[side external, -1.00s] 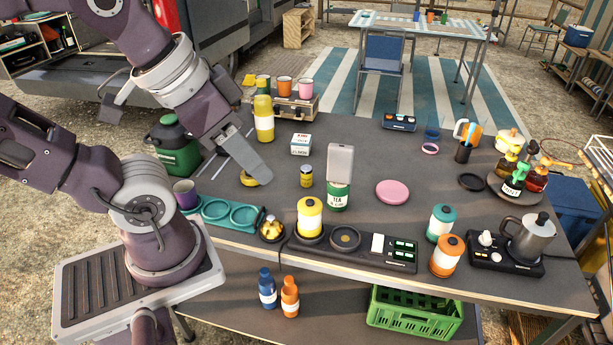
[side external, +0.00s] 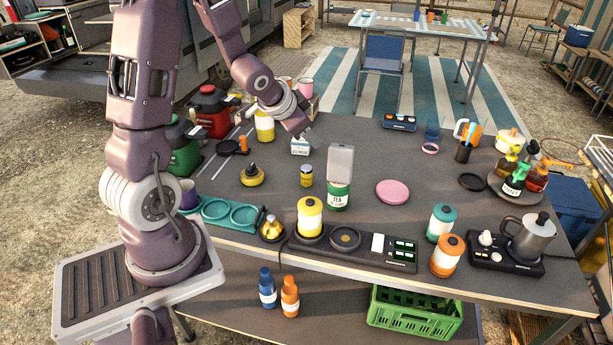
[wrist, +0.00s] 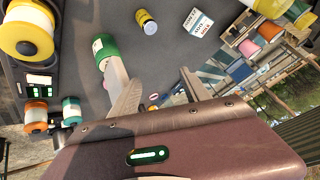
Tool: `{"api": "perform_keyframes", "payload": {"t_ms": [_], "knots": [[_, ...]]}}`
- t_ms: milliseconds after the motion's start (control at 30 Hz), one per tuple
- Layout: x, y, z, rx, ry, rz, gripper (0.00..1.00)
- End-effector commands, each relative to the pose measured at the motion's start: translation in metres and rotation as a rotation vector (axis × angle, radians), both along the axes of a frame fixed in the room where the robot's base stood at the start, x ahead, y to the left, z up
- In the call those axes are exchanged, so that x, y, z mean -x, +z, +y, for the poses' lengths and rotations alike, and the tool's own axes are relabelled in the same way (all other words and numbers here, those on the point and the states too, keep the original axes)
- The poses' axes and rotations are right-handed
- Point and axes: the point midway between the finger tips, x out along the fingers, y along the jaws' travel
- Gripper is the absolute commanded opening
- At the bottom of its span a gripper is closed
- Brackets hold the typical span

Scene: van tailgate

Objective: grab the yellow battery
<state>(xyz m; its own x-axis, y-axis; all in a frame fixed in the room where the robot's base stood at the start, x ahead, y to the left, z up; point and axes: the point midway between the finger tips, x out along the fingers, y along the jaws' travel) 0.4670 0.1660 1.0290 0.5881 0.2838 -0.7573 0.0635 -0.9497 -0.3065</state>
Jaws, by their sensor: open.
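The yellow battery (side external: 310,217), a yellow cylinder with a white band, stands upright in the left round seat of a black charging dock (side external: 400,254). In the wrist view the yellow battery (wrist: 27,42) shows large at the upper left. My gripper (side external: 311,139) is above the back of the table near the white box, apart from the battery and behind it. In the wrist view the two fingers of my gripper (wrist: 161,78) are spread with nothing held between them.
A small yellow jar (side external: 306,176) and a white box (side external: 300,146) stand near the gripper. Teal (side external: 441,223) and orange (side external: 447,256) cylinders stand right of the dock. A brass-coloured round object (side external: 271,230) sits left of the battery. A pink disc (side external: 392,192) lies on open table.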

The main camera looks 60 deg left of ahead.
Motion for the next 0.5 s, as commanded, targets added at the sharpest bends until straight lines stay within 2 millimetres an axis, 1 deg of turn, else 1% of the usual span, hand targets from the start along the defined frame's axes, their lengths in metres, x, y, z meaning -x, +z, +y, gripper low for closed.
{"api": "perform_keyframes", "payload": {"t_ms": [33,67,100,167,200,233,300,400,500], "knots": [[-0.001,-0.030,0.017,0.009,-0.010,0.003,0.55],[-0.001,-0.048,0.026,0.012,-0.024,-0.007,0.55],[0.001,-0.074,0.036,0.027,-0.041,-0.025,0.55],[0.008,-0.110,0.045,0.061,-0.066,-0.065,0.55],[0.012,-0.129,0.046,0.090,-0.074,-0.106,0.55],[0.013,-0.139,0.044,0.114,-0.073,-0.149,0.55],[0.010,-0.152,0.038,0.164,-0.046,-0.269,0.55],[0.009,-0.158,0.036,0.204,0.021,-0.418,0.55],[0.010,-0.157,0.037,0.217,0.076,-0.516,0.55]]}}
